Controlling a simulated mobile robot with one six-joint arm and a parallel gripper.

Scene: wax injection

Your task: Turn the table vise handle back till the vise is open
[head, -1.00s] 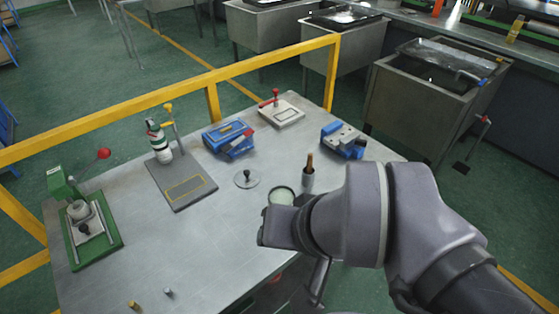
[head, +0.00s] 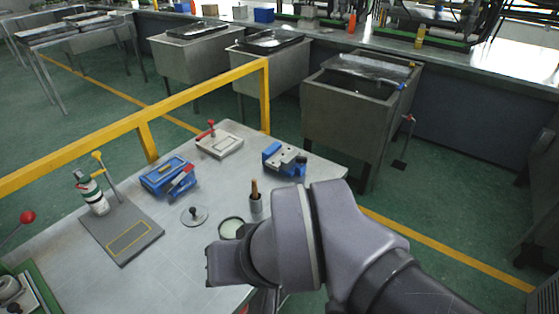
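A small blue vise with grey jaws (head: 284,160) stands near the far right corner of the table, in the head view. Its handle cannot be made out at this size, and I cannot tell how far apart its jaws are. My grey arm crosses the lower right of the view, in front of the table's near right part. Its end lies nearer to me than the vise and apart from it in the picture. My gripper's fingers do not show.
On the metal table (head: 180,265) stand a blue box-like device (head: 168,176), a red-handled clamp (head: 218,143), a brush cup (head: 256,204), a round dish (head: 231,228) and a small knobbed disc (head: 195,215). A yellow rail (head: 200,101) runs behind. Sinks stand beyond.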

